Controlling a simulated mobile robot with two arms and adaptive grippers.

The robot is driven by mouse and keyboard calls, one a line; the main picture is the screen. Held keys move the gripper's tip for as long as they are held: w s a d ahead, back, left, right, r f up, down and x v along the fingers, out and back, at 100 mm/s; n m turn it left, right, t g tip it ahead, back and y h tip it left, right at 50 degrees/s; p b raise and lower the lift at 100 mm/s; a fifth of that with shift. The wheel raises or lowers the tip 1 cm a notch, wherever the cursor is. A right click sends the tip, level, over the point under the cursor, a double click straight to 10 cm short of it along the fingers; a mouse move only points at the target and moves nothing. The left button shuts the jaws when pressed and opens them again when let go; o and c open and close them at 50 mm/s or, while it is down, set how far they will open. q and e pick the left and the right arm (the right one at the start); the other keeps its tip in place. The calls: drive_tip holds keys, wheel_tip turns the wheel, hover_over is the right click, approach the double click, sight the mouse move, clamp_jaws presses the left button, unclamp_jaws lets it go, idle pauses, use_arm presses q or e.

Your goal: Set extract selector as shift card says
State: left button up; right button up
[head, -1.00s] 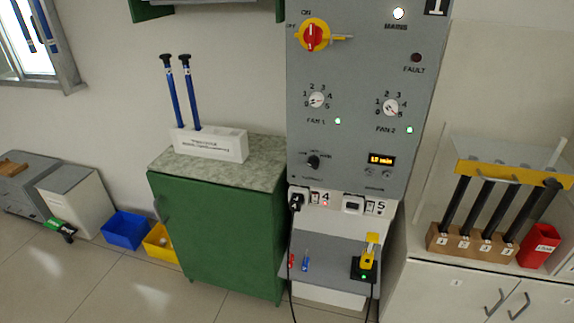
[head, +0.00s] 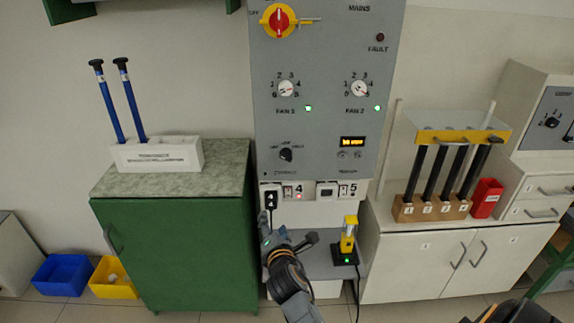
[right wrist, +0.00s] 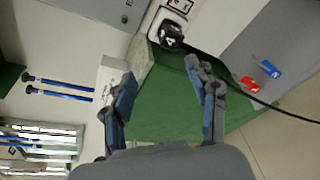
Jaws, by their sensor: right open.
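The grey control panel (head: 325,100) stands in the middle of the head view. A small black selector knob (head: 286,154) sits low on its left side. Its lettering is too small to read, so I cannot tell which position it points to. I see no shift card that I can make out. My right gripper (head: 287,236) is below the panel, in front of the grey shelf, open and empty. In the right wrist view its two fingers (right wrist: 160,72) are spread apart, with the black plug (right wrist: 171,34) beyond them. My left gripper is not in view.
A black plug (head: 270,199) is in the left socket. A yellow device (head: 349,234) stands on the shelf. The green cabinet (head: 175,235) is left, with a white rod rack (head: 158,154). Right are a wooden rod block (head: 432,208) and red bin (head: 487,198).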

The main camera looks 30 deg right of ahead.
sight(287, 158)
drive_tip(key=d+r+n+t+h, duration=0.15)
drive_tip(key=d+r+h, duration=0.25)
drive_tip(key=r, duration=0.8)
drive_tip(key=shift+g, duration=0.25)
drive_tip(key=x, duration=1.1)
drive_tip(key=shift+w+d+f+p, duration=0.15)
drive_tip(key=shift+d+p, duration=0.15)
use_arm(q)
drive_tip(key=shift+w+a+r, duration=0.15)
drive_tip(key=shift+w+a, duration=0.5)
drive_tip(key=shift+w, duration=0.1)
use_arm(e)
drive_tip(key=shift+w+d+n+y, duration=0.25)
drive_tip(key=shift+w+d+y, duration=0.15)
drive_tip(key=shift+w, duration=0.15)
drive_tip(key=shift+a, duration=0.1)
drive_tip(key=shift+c, duration=0.4)
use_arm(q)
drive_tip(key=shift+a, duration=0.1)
use_arm(e)
drive_tip(key=c, duration=1.1)
